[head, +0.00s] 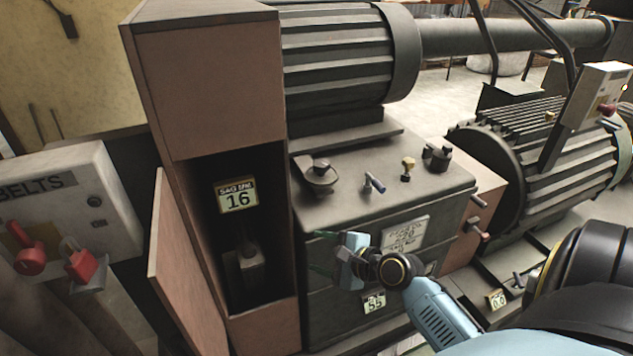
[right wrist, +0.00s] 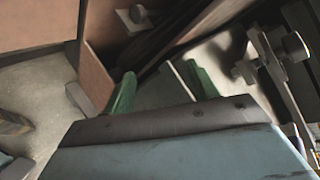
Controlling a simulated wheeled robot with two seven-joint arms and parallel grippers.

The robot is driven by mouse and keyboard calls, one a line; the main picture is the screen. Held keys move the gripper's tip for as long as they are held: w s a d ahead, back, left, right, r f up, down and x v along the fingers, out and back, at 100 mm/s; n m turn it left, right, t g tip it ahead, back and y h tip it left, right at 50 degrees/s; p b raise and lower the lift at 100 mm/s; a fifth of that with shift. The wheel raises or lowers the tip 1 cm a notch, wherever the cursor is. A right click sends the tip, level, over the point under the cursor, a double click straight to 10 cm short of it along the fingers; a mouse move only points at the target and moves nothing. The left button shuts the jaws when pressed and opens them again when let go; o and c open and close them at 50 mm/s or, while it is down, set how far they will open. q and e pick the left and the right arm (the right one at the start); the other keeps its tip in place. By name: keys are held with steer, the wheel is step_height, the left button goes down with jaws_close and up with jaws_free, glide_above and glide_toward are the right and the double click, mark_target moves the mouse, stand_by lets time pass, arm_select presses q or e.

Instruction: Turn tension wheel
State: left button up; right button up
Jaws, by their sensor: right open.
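A small dark handle (head: 519,281) beside a tag reading 0.0 stands at the foot of the motor on the lower right in the head view; I cannot tell for sure that it is the tension wheel. My right gripper (head: 332,254) is open in front of the dark gearbox, well to the left of that handle. In the right wrist view its two green fingers (right wrist: 163,88) stand apart with nothing held between them. A round dark knob (right wrist: 295,46) on a frame shows at the right there, away from the fingers. My left gripper is not in view.
The gearbox (head: 330,200) carries several small knobs on top. A brown cabinet (head: 205,85) with an open door (head: 185,275) stands left of it, with a 16 tag inside. A ribbed motor (head: 560,150) is at right. A BELTS box (head: 70,205) with red locks stands at left.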

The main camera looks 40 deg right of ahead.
steer(key=w+d+r+m+t, duration=0.25)
steer(key=d+r+m, duration=0.2)
steer(key=r, duration=0.25)
steer(key=m+t+h, duration=0.2)
steer(key=m+h, duration=0.1)
steer(key=m, duration=0.5)
glide_toward(317, 164)
step_height(317, 164, down, 2)
steer(key=s, duration=0.2)
steer(key=shift+w+d+r+m+h, duration=0.1)
steer(key=shift+w+d+m+h, duration=0.25)
steer(key=shift+d+h, duration=0.05)
steer(key=w, duration=0.7)
steer(key=shift+w+d, duration=0.1)
steer(key=shift+d, duration=0.1)
steer(key=w+b, duration=0.1)
steer(key=w, duration=0.4)
steer(key=shift+d, duration=0.1)
steer(key=shift+w, duration=0.4)
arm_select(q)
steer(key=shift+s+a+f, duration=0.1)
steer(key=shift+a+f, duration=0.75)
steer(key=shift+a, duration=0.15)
